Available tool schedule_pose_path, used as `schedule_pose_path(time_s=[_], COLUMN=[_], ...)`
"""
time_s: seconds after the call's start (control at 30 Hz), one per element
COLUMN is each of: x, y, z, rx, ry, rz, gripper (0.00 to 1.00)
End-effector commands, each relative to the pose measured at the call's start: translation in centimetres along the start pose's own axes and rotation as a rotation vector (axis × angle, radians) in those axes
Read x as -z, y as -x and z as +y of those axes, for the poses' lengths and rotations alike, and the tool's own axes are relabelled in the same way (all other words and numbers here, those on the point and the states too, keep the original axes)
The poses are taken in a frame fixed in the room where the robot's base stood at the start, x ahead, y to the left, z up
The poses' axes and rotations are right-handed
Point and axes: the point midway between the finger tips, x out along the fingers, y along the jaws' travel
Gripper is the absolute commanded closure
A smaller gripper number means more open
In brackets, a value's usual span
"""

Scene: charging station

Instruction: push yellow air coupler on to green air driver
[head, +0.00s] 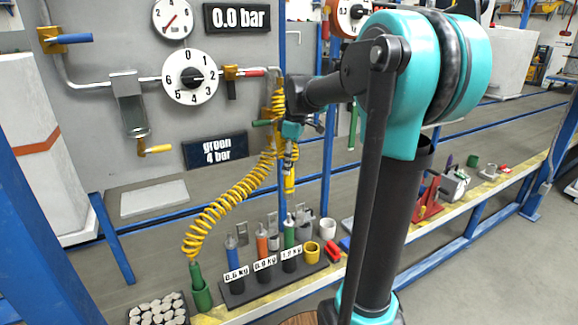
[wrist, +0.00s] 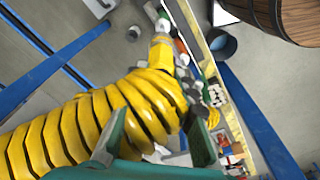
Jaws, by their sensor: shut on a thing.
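The yellow air coupler (head: 290,183) hangs point-down below my gripper (head: 290,155), which is shut on it; the fingers are small and partly hidden by the hose. The green air driver (head: 289,232) stands upright in the dark rack at the 1.2 kg label, below the coupler and apart from it in the head view. In the wrist view the yellow coiled hose (wrist: 100,115) fills much of the picture, passing by my gripper (wrist: 165,140). A yellow end piece (wrist: 160,48) points toward the small tools, but its gap to the driver cannot be judged.
The rack (head: 270,287) also holds a blue driver (head: 231,250) and an orange driver (head: 262,243). A yellow cup (head: 312,252) and red block (head: 332,250) stand close on the right, a green holder (head: 202,297) on the left. A blue post (head: 327,170) rises behind.

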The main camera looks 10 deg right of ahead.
Motion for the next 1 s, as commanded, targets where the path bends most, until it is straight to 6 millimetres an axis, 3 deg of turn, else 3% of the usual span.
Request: schedule_pose_path(time_s=[0.23,0.7,1.0], x=[-0.1,-0.5,-0.7], y=[-0.7,-4.5,-5.7], z=[0.1,0.1,0.1], rx=[0.0,0.0,0.0], ry=[-0.001,-0.001,-0.001], rz=[0.0,0.0,0.0], gripper=[1.0,1.0,1.0])
